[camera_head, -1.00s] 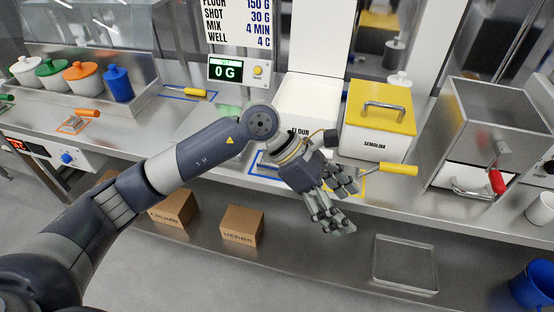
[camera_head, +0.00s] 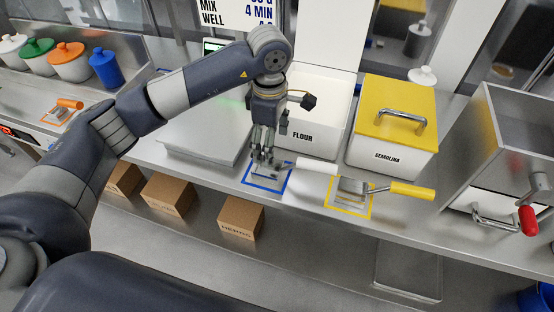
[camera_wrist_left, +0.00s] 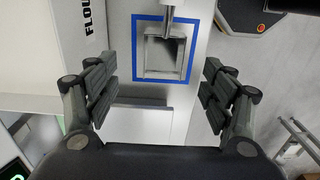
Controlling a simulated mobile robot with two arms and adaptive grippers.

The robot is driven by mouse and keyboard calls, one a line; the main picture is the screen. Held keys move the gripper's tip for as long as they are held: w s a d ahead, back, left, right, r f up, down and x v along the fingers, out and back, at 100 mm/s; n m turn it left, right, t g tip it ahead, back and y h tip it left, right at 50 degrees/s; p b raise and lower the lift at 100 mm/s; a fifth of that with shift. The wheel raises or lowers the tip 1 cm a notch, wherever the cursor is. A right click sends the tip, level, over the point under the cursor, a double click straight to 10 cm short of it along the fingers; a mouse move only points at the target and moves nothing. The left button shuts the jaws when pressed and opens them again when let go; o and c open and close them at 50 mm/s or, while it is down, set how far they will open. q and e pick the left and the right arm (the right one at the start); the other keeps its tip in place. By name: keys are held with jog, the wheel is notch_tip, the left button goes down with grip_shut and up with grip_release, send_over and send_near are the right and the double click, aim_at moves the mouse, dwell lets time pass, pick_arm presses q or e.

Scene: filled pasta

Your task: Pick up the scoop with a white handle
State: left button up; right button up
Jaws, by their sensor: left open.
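The scoop with a white handle (camera_head: 318,166) lies on the counter, its metal pan inside a blue outlined square (camera_head: 247,186) in front of the flour bin (camera_head: 335,138). In the left wrist view, the metal pan (camera_wrist_left: 163,56) sits in the blue square, and its neck runs toward the top edge, where the handle is mostly cut off. My left gripper (camera_head: 264,157) points down over the pan end and partly covers it. In the left wrist view, the open left gripper (camera_wrist_left: 158,78) has its fingers either side, with nothing between them held. My right gripper is out of view.
A yellow-handled scoop (camera_head: 410,190) lies in a yellow square to the right. The semolina bin (camera_head: 390,152) stands behind it. A metal scale plate (camera_head: 190,142) is left of the blue square. The counter's front edge is close below.

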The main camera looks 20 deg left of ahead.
aim_at(273, 173)
pick_arm(q)
jog(key=f, duration=0.1)
jog(key=s+f+p, duration=0.1)
jog(key=f, duration=0.1)
jog(key=shift+f, duration=0.4)
jog(key=shift+w+f+p, duration=0.15)
jog(key=shift+f+p, duration=0.15)
jog(key=f+p, duration=0.2)
jog(key=f, duration=0.2)
jog(key=shift+d+f, duration=0.1)
jog(key=shift+d, duration=0.1)
jog(key=shift+f, duration=0.2)
jog(key=c, duration=1.2)
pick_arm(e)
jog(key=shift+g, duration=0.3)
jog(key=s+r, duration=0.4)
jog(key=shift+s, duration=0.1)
